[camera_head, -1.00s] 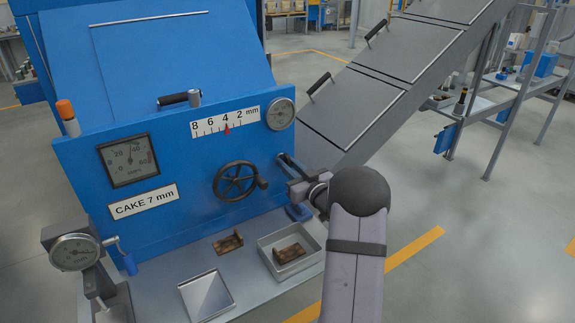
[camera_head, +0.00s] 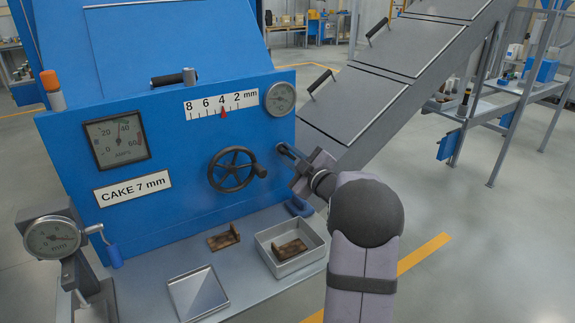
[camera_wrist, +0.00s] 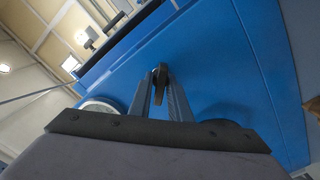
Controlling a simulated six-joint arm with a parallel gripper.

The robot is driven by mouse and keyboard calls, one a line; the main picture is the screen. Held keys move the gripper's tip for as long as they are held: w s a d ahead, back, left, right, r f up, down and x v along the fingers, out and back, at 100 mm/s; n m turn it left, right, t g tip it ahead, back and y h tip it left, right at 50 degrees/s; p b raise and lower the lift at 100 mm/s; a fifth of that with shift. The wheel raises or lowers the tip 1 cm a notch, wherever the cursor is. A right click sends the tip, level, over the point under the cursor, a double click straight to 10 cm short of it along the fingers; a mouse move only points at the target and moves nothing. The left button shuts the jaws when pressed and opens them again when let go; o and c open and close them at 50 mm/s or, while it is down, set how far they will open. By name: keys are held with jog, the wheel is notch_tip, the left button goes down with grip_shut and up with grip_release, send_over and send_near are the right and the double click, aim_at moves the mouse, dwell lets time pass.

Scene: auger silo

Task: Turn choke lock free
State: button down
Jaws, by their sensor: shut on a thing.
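The choke lock seems to be the small dark lever (camera_head: 282,147) on the blue front panel, right of the black handwheel (camera_head: 233,170). My gripper (camera_head: 294,157) reaches it from the lower right, with the hand tilted. In the wrist view my gripper's two fingers (camera_wrist: 161,92) are closed on the dark lever (camera_wrist: 161,72), in front of the blue panel. The fingers hide part of the lever, so its exact angle is hard to tell. A red pointer (camera_head: 223,113) stands near 4 on the mm scale (camera_head: 221,103).
A round gauge (camera_head: 279,99) sits just above the lever. The bench below holds a grey tray (camera_head: 262,238) with a brown piece, another brown piece (camera_head: 224,237) and a flat metal tray (camera_head: 198,294). A grey inclined chute (camera_head: 365,100) rises behind my arm.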

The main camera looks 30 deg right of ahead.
jog(key=n+b, duration=0.3)
jog(key=b, duration=0.1)
jog(key=n+b, duration=0.2)
jog(key=shift+f+n, duration=0.3)
jog(key=n+b, duration=0.3)
jog(key=shift+r+n, duration=0.15)
jog(key=shift+n, duration=0.15)
jog(key=shift+b, duration=0.3)
jog(key=c, duration=1.8)
grip_release()
jog(key=shift+c, duration=0.2)
jog(key=shift+s+r, duration=0.1)
jog(key=s, duration=0.7)
